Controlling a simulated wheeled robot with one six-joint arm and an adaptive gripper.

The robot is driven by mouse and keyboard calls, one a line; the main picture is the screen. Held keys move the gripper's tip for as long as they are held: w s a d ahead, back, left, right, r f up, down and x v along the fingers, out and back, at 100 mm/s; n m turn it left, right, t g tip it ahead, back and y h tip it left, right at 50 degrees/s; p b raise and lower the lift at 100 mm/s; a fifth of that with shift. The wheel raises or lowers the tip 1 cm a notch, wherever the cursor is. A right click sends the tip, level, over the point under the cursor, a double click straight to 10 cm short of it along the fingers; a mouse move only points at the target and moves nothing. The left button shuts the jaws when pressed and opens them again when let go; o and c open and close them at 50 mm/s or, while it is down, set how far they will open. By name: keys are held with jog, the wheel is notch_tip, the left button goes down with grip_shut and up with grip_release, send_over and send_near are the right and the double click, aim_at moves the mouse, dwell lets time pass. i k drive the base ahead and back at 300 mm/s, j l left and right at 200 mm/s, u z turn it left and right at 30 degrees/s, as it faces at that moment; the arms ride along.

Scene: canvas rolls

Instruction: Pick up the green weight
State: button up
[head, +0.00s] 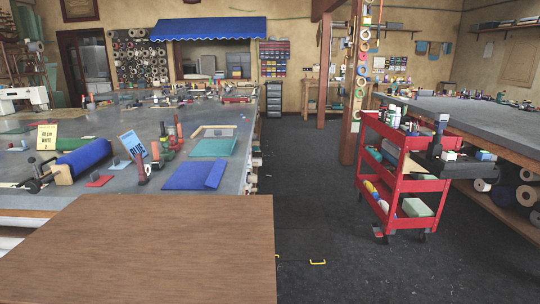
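I cannot single out the green weight with certainty. A small green piece (172,141) stands on the long grey table, beside a small red upright piece (180,132) and right of the blue sign. It is too small to tell its exact shape. A pale green block (417,207) lies on the lower shelf of the red cart at the right. My gripper is not in view.
A bare brown wooden top (150,250) fills the near left. The red cart (397,185) stands right; dark floor (310,200) between is mostly clear.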

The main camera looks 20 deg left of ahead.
aim_at(168, 154)
jog(key=i+l+z, duration=0.15)
jog(key=i, duration=0.4)
jog(key=i+l+z, duration=0.2)
jog(key=i, duration=0.35)
jog(key=i+u, duration=0.35)
jog(key=i, duration=0.15)
jog(key=i+u, duration=0.35)
jog(key=i+l+u, duration=0.35)
jog(key=i, duration=0.25)
jog(key=i+j+u, duration=0.2)
jog(key=u, duration=0.3)
jog(key=i+u, duration=0.75)
jog(key=u, duration=0.2)
jog(key=i+l+u, duration=0.2)
jog(key=i+u, duration=0.25)
jog(key=i+l+u, duration=0.15)
jog(key=u, duration=0.35)
jog(key=i+l+u, duration=0.4)
jog(key=k+l, duration=0.05)
